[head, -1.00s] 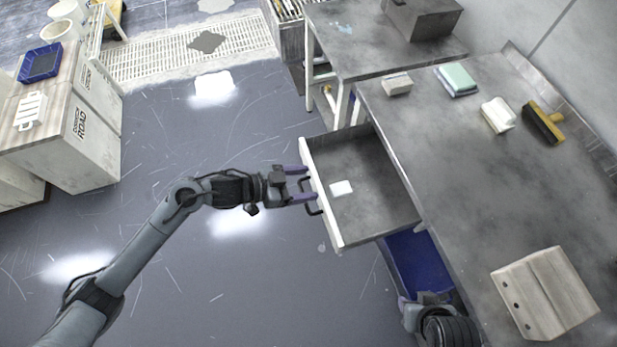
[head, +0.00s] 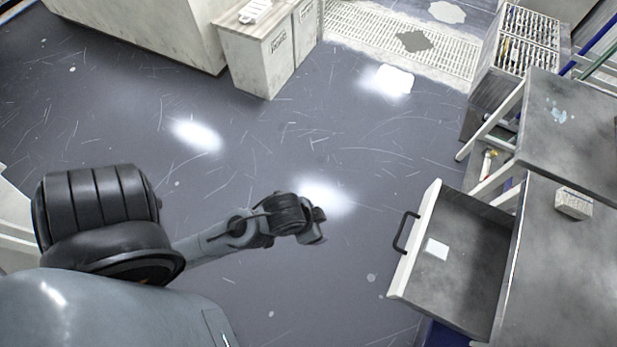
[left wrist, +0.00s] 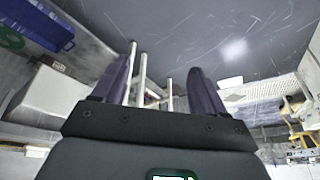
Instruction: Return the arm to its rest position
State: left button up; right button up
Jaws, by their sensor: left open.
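My left arm (head: 250,228) comes in from the left in the head view and ends over the bare floor, left of the open drawer. Its fingers are hidden there behind the dark wrist. In the left wrist view my left gripper (left wrist: 163,56) has its two purple-grey fingers apart, with nothing between them. The open drawer (head: 468,258) has a dark handle (head: 405,233) on its white front, and the arm is clear of that handle. A small white block (head: 436,249) lies in the drawer. My right gripper is not in view.
The workbench (head: 570,265) is at the right, with a small pale block (head: 573,203) on it. A rack of slotted trays (head: 523,40) stands at the upper right. Pale cabinets (head: 263,52) stand at the top. The floor between is clear.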

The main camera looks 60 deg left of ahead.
pick_arm(q)
jog(key=shift+s+a+g, duration=0.25)
jog(key=shift+s+g, duration=0.15)
jog(key=shift+s, duration=0.5)
notch_tip(320, 180, up, 47)
jog(key=p, duration=4.7)
notch_tip(320, 180, down, 62)
jog(key=b, duration=6.2)
jog(key=shift+c, duration=0.2)
